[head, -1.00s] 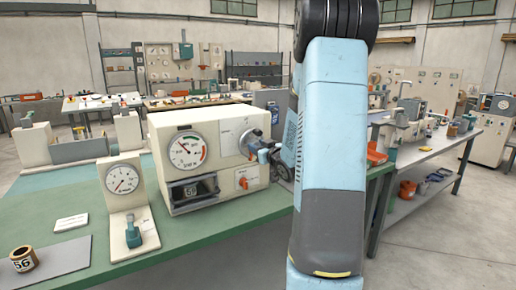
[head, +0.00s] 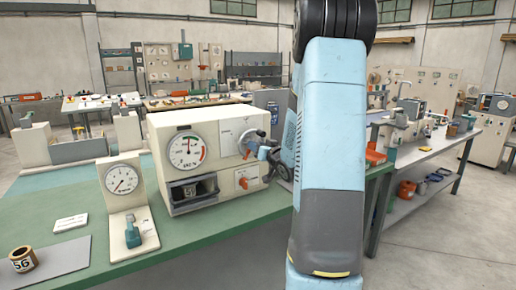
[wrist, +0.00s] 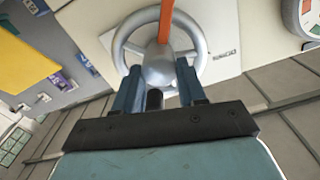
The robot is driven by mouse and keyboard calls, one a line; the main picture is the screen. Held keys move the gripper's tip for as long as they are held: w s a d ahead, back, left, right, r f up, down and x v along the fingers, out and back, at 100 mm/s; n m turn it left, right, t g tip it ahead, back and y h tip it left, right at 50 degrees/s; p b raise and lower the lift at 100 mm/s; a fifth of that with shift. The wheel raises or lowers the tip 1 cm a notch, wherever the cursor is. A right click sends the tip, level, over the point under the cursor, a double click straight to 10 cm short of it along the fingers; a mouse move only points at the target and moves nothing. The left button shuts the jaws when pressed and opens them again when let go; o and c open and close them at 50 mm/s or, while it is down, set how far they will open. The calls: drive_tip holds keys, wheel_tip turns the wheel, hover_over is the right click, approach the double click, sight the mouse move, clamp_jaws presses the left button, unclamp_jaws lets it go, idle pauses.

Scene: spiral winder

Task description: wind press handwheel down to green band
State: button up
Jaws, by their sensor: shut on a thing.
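The cream press box (head: 160,135) stands on the green bench in the head view. The silver handwheel (head: 232,138) is on its front right. The wrist view shows the handwheel's rim and hub (wrist: 158,68) close up, with an orange bar crossing the top. My gripper (wrist: 156,92) is shut on a dark handle knob (wrist: 154,99) at the near side of the wheel. The fingers partly cover the wheel. The round gauge (head: 187,150) left of the wheel has red and green bands. Its needle is too small to read surely.
An orange switch (head: 243,183) sits below the handwheel. A smaller gauge on a stand (head: 122,180) and a can (head: 23,259) are on the bench to the left. A side table (head: 440,145) stands at the right. My arm hides the bench's right part.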

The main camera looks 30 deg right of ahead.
drive_tip(key=o, duration=1.1)
drive_tip(key=shift+c, duration=0.2)
drive_tip(key=s, duration=1.3)
drive_tip(key=shift+s, duration=0.4)
